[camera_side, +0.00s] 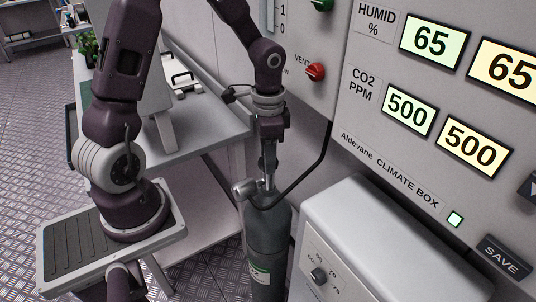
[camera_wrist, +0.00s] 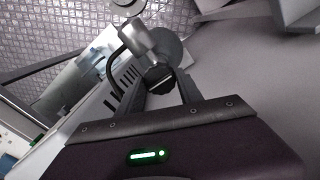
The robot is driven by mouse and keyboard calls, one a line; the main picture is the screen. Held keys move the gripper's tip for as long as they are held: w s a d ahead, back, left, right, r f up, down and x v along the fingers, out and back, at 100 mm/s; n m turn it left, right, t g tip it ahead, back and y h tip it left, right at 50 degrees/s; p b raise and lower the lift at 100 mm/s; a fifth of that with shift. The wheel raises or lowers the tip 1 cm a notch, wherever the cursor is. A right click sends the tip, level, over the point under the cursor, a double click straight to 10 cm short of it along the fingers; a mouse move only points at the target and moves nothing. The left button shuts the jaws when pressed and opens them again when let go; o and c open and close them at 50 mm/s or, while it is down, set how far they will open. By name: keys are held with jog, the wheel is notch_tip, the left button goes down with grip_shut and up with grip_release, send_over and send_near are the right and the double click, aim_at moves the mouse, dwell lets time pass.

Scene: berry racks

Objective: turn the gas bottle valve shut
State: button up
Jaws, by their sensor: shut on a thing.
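The grey-green gas bottle (camera_side: 267,240) stands upright in the side view, below my gripper (camera_side: 268,172). Its metal valve (camera_side: 246,188) sits at the top with a black hose running from it. My gripper points down at the valve and is shut on its dark knob. In the wrist view the knob (camera_wrist: 159,80), with a pale line across it, lies between the two fingers of my gripper (camera_wrist: 160,82). The metal valve body (camera_wrist: 140,38) shows just beyond the knob. The fingers hide part of the knob's sides.
A white box with a dial (camera_side: 345,245) stands close to the right of the bottle. The climate box panel (camera_side: 400,150) rises behind it. A grey bench (camera_side: 205,130) is to the left. The black hose (camera_side: 318,160) loops up beside the bottle.

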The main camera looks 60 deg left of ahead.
dwell(0.4)
jog(key=o, duration=1.4)
jog(key=shift+c, duration=0.2)
notch_tip(320, 180, up, 7)
jog(key=shift+r, duration=0.1)
jog(key=s+d+r+n+t, duration=0.2)
jog(key=s+r, duration=0.3)
jog(key=s, duration=0.3)
jog(key=s+d+r+n+t, duration=0.2)
jog(key=s+d+r+t, duration=0.1)
jog(key=s+r, duration=0.3)
jog(key=shift+s+d+r+n+t, duration=0.2)
jog(key=shift+s+d+n+t, duration=0.15)
jog(key=shift+s+d, duration=0.6)
